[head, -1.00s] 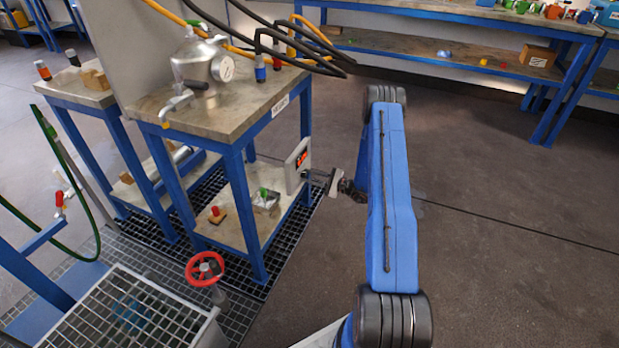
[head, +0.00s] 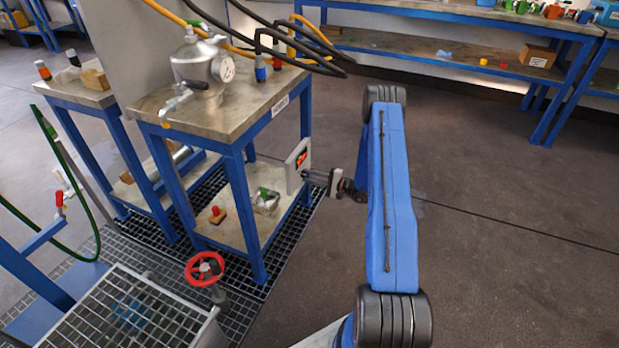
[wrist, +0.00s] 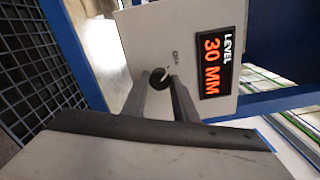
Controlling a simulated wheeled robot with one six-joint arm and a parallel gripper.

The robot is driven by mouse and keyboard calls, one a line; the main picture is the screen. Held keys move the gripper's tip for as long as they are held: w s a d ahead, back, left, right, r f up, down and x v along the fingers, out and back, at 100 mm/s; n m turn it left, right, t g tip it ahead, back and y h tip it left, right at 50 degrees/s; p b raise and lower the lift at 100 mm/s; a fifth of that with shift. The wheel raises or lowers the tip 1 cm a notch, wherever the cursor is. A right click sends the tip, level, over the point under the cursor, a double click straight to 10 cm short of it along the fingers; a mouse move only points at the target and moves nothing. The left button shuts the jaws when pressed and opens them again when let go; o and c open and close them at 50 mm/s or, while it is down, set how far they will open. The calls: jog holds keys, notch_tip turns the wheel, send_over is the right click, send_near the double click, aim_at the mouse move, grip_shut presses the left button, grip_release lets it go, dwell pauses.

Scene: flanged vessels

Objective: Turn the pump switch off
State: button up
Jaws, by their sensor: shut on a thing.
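The pump switch (wrist: 158,76) is a small dark round knob on a pale panel (wrist: 150,35), with a small mark and tiny unreadable lettering beside it. My gripper (wrist: 157,84) is shut on this knob, one finger on each side, in the wrist view. In the head view, my gripper (head: 309,177) reaches left to the panel (head: 296,166), fixed on the side of the blue-framed bench; the knob is too small to make out there. The display (wrist: 217,62) on the panel reads "LEVEL 30 MM" in red and white.
A steel vessel with a gauge (head: 200,68) stands on the bench top (head: 225,110). Black and yellow hoses hang above it. A red handwheel (head: 205,269) stands in front of the bench by the floor grating. The floor to the right is clear.

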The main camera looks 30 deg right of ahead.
jog(key=shift+s, duration=0.1)
jog(key=o, duration=1.1)
jog(key=shift+c, duration=0.2)
jog(key=shift+d, duration=0.1)
jog(key=v, duration=1.7)
jog(key=shift+s+d+f, duration=0.1)
jog(key=shift+s, duration=0.05)
